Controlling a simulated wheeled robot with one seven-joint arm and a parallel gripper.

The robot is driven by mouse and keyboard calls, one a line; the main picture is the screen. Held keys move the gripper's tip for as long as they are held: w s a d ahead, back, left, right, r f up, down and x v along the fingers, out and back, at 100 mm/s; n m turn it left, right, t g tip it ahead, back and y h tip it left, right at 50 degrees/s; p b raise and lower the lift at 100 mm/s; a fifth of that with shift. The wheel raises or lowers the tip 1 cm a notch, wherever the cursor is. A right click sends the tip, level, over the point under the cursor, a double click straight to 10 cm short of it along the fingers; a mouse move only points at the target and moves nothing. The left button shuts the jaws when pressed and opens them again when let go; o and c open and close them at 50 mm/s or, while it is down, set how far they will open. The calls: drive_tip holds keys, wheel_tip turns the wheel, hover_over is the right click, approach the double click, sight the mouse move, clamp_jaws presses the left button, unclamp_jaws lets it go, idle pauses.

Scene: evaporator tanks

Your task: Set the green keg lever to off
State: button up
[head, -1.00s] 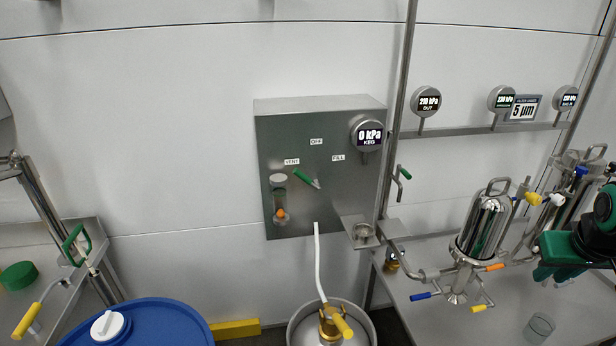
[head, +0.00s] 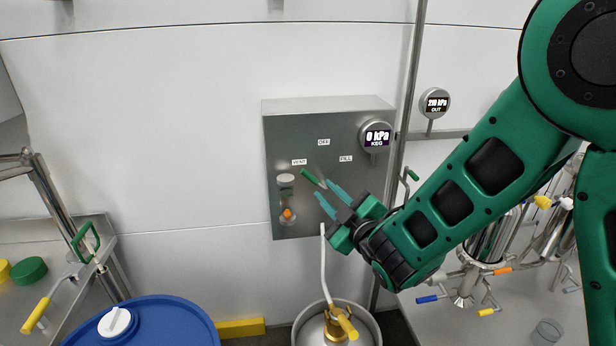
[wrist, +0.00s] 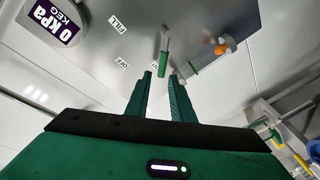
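The green keg lever (head: 311,177) is on the grey metal panel (head: 350,215), its handle slanting up and left toward the VENT label (head: 299,162). The OFF label (head: 323,142) is above the lever and the FILL label (head: 345,158) is to its right. My gripper (head: 325,191) is open, in front of the panel at the lower right of the lever. In the wrist view the green lever handle (wrist: 163,70) shows ahead, between and just beyond the parted fingertips (wrist: 159,77). I see no contact.
The KEG gauge (head: 376,137) reads 0 kPa at the panel's upper right. A sight glass with an orange ball (head: 287,213) is left of the lever. A white hose (head: 324,265) runs down to the keg (head: 340,325). A blue drum (head: 150,320) stands lower left.

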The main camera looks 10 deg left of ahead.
sight(308, 176)
drive_tip(key=x, duration=1)
drive_tip(key=shift+a, duration=0.55)
clamp_jaws()
